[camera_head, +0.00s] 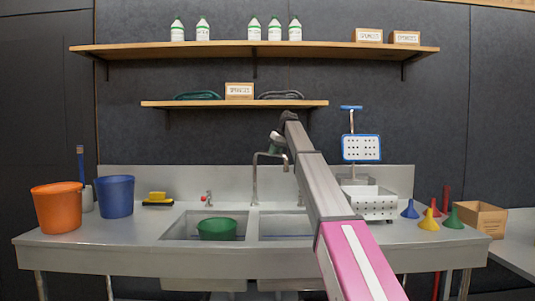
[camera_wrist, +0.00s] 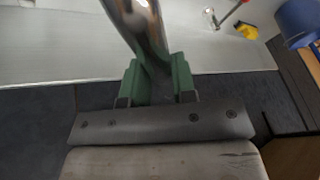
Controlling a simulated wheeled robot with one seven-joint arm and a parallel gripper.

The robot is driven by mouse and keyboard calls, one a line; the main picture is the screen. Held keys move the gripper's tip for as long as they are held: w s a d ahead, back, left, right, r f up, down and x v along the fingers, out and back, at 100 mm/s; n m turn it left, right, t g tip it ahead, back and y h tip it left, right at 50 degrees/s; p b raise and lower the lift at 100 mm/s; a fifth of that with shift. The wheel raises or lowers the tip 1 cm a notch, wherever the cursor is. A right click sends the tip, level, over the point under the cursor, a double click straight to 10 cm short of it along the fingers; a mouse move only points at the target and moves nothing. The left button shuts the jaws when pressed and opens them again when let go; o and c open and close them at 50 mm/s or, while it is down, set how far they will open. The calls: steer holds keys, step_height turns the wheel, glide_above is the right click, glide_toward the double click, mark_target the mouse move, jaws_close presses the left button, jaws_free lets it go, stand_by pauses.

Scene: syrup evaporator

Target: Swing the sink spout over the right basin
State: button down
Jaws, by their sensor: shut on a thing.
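The sink spout (camera_head: 256,170) rises behind the two basins and its top bends to the right, with its end over the left part of the right basin (camera_head: 287,228). The left basin (camera_head: 175,232) is beside it. My gripper (camera_head: 276,140) is up at the top of the spout, partly hidden by my arm. In the wrist view, the green fingers of my gripper (camera_wrist: 160,80) are shut on the shiny metal spout (camera_wrist: 142,25), one finger on each side.
A green bowl (camera_head: 217,229) sits in the left basin. A red-handled tap (camera_head: 207,198) stands behind it. A shelf (camera_head: 210,104) hangs above the spout. Orange and blue buckets stand at the left.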

steer(key=shift+w+d+n+g, duration=0.3)
steer(key=shift+w+d+n, duration=0.5)
steer(key=shift+d, duration=0.05)
steer(key=c, duration=0.9)
jaws_free()
steer(key=shift+w+d, duration=0.1)
steer(key=v, duration=1)
steer(key=shift+d+r, duration=0.25)
steer(key=shift+r, duration=0.05)
